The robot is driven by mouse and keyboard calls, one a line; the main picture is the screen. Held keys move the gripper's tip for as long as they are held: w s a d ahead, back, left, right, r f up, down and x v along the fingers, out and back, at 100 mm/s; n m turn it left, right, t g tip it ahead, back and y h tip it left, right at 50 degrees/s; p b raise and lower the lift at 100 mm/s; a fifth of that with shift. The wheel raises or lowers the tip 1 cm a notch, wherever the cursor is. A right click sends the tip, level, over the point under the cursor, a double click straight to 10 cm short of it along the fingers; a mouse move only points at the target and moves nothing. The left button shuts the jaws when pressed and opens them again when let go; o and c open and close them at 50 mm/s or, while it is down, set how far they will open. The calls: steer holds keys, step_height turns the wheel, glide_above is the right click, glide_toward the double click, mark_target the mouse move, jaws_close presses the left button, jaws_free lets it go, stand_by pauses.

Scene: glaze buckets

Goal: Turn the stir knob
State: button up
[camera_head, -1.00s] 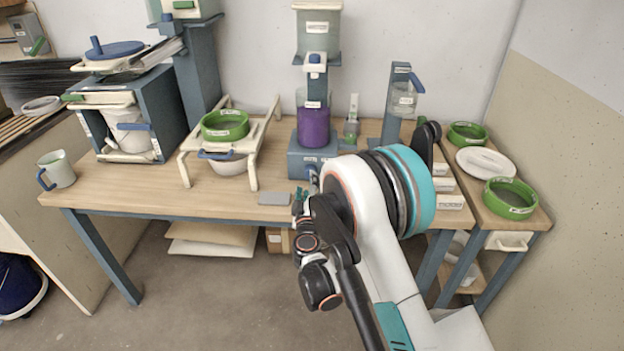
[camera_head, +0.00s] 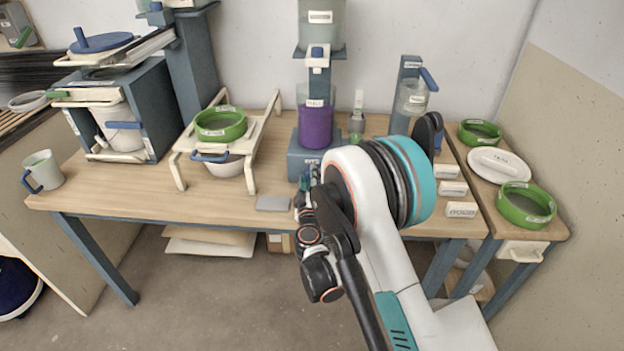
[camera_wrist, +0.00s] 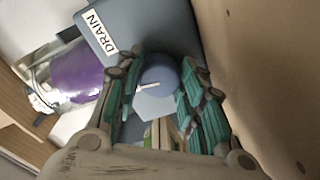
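A round blue knob (camera_wrist: 158,80) with a white pointer line shows in the wrist view, on a blue-grey block (camera_wrist: 150,30) with a label reading DRAIN. My gripper (camera_wrist: 160,76) is open, with its teal-padded fingers on either side of the knob. I cannot tell whether they touch it. In the head view my gripper (camera_head: 306,184) is at the front of the blue stand base (camera_head: 300,152), and my arm hides part of that base. A clear jar of purple liquid (camera_head: 315,128) stands on the base and also shows in the wrist view (camera_wrist: 78,82).
A grey flat piece (camera_head: 273,203) lies near the table's front edge, left of my gripper. A rack with a green sieve (camera_head: 221,124) stands further left. A small bottle (camera_head: 357,122) is right of the jar. The wooden table (camera_head: 120,185) is clear at front left.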

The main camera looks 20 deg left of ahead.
steer(key=shift+c, duration=1.4)
steer(key=shift+n, duration=0.3)
